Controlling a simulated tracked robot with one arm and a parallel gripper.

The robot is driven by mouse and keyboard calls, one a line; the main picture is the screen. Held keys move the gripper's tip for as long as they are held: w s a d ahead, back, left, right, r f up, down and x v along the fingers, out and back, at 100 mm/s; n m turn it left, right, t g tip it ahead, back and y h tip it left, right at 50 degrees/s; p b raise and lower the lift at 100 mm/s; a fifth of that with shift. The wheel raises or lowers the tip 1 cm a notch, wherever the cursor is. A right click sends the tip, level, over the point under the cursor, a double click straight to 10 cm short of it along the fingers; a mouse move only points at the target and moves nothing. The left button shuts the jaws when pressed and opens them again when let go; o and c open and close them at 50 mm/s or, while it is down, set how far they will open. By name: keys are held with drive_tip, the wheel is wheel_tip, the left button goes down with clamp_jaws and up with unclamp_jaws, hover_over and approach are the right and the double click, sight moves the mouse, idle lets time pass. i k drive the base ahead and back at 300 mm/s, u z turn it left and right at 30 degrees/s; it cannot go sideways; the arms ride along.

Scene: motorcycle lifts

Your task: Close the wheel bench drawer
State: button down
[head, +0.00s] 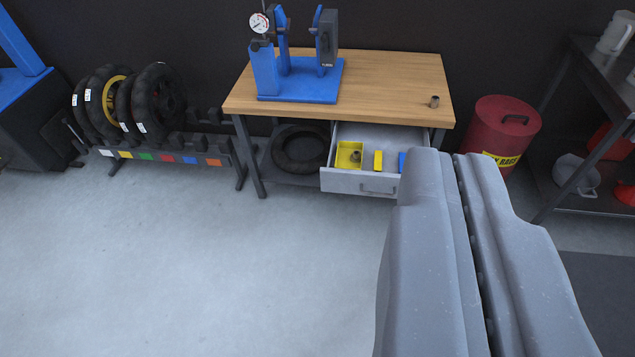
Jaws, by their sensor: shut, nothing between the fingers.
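The wheel bench (400,85) has a wooden top and dark metal legs, and stands against the dark wall. Its grey drawer (345,182) is pulled out toward me under the right part of the top. Yellow bins (348,155) and a blue bin lie inside it, one yellow bin holding a small dark part. My gripper (452,155) is shut and empty, large in the foreground at the lower right. In the picture its tips overlap the drawer's right end and hide it. The drawer handle (378,190) shows left of the tips. I cannot tell whether they touch the drawer.
A blue wheel stand (305,85) with a gauge and a small metal cup (434,101) are on the bench top. A red rag bin (500,130) and a dark shelf (605,85) stand right. A tyre rack (185,150) stands left. The floor in front is clear.

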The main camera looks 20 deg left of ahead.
sight(392, 140)
drive_tip(key=u, duration=0.15)
drive_tip(key=i, duration=1)
drive_tip(key=z, duration=0.05)
